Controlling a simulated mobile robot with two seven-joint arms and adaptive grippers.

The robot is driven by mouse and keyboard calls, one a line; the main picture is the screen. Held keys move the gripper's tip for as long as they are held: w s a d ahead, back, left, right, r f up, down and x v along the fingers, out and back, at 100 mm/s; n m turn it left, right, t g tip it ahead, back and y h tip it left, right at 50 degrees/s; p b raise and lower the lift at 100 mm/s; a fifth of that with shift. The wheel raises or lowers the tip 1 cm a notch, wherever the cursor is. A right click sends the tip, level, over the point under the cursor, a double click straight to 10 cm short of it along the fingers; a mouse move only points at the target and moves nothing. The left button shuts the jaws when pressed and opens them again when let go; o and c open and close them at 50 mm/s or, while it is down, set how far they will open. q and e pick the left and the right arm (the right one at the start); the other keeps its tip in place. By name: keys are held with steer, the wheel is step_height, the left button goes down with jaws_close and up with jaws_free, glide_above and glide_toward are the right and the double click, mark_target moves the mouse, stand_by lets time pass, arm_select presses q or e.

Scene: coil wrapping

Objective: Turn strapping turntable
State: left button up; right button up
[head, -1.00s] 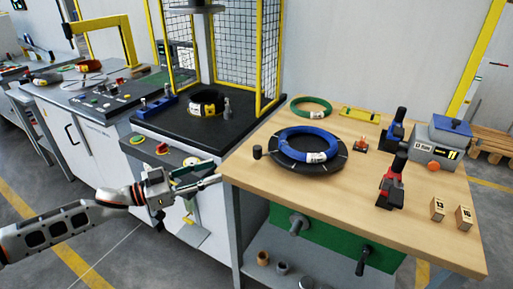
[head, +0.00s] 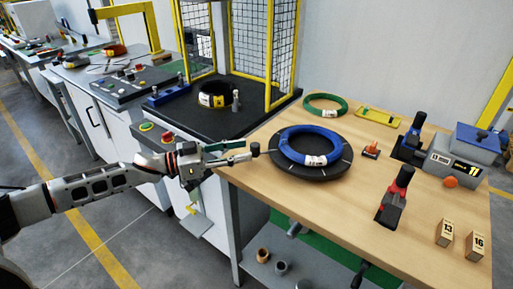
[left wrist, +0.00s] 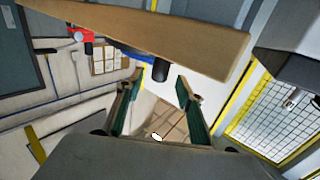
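The strapping turntable (head: 325,174) is a round black disc with pale marks, lying on the wooden table. A blue coil (head: 289,151) with a white label lies flat on it. A short black peg (head: 255,149) stands at the turntable's left, near the table's corner. My left gripper (head: 246,151) is open and empty, its fingertips close to the peg; contact cannot be told. In the left wrist view my open left gripper (left wrist: 160,80) has green-padded fingers, with the black peg (left wrist: 160,71) showing between and beyond the tips. My right gripper is not in view.
A caged station (head: 188,117) with another coil stands at the left.

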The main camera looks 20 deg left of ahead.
mark_target(255, 148)
arm_select(q)
steer(key=shift+x, duration=2.35)
jaws_close()
